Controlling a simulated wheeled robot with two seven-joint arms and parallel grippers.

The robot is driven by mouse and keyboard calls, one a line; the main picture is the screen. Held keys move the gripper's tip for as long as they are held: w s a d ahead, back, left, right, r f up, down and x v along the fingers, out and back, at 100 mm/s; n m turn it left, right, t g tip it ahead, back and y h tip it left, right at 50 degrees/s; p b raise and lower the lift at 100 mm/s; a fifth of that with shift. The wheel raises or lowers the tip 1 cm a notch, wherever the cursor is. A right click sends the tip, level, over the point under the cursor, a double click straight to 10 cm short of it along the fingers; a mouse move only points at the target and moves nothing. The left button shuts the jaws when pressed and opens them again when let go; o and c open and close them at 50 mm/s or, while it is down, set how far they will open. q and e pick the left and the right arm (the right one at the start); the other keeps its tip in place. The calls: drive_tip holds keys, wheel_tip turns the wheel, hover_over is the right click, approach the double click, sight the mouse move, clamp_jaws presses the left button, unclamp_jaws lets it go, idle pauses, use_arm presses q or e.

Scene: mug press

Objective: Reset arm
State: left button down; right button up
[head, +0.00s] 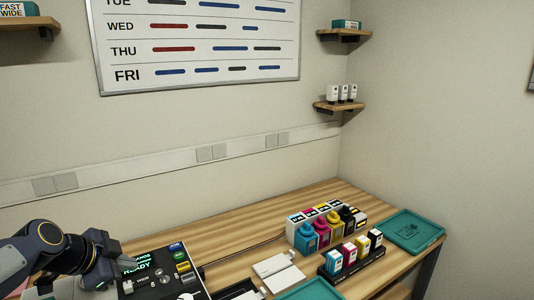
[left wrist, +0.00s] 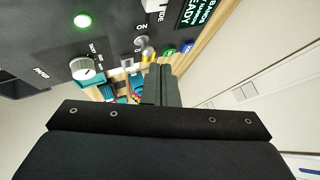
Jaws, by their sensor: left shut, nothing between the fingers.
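My left arm comes in from the left in the head view, with its gripper (head: 98,270) low at the left side of the black control panel (head: 165,272). In the left wrist view the fingers of my left gripper (left wrist: 160,82) are together and hold nothing. The panel also shows in the left wrist view (left wrist: 110,30), with a lit green light (left wrist: 83,20), a white knob (left wrist: 86,67) and a small switch (left wrist: 142,42) near the fingertips. The panel's display reads "READY" in the head view. My right gripper is not in view.
Ink bottles (head: 306,238) and small cartridges (head: 348,254) stand on the wooden table (head: 235,222). A teal tray (head: 413,230) lies at the right, another (head: 312,290) at the front. A white flat piece (head: 273,265) lies beside the panel. The table's back strip is clear.

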use_arm(q)
drive_tip(key=s+d+n, duration=0.2)
drive_tip(key=s, duration=0.2)
drive_tip(key=s+d+n, duration=0.2)
drive_tip(key=s, duration=0.3)
drive_tip(key=s+d+n+g, duration=0.1)
drive_tip(key=s+d+n, duration=0.1)
drive_tip(key=s, duration=0.3)
drive_tip(key=shift+f+n+p, duration=0.3)
drive_tip(key=shift+f, duration=0.05)
drive_tip(key=s+d+f+n, duration=0.2)
drive_tip(key=s+n, duration=0.1)
drive_tip(key=s, duration=0.2)
drive_tip(key=s+d+f+n+g, duration=0.1)
drive_tip(key=s+f+n, duration=0.2)
drive_tip(key=s, duration=0.3)
drive_tip(key=shift+s+d+f+n, duration=0.25)
drive_tip(key=shift+d+f+n, duration=0.15)
drive_tip(key=shift+n, duration=0.2)
drive_tip(key=shift+r+p, duration=0.1)
drive_tip(key=shift+p, duration=0.2)
idle(0.7)
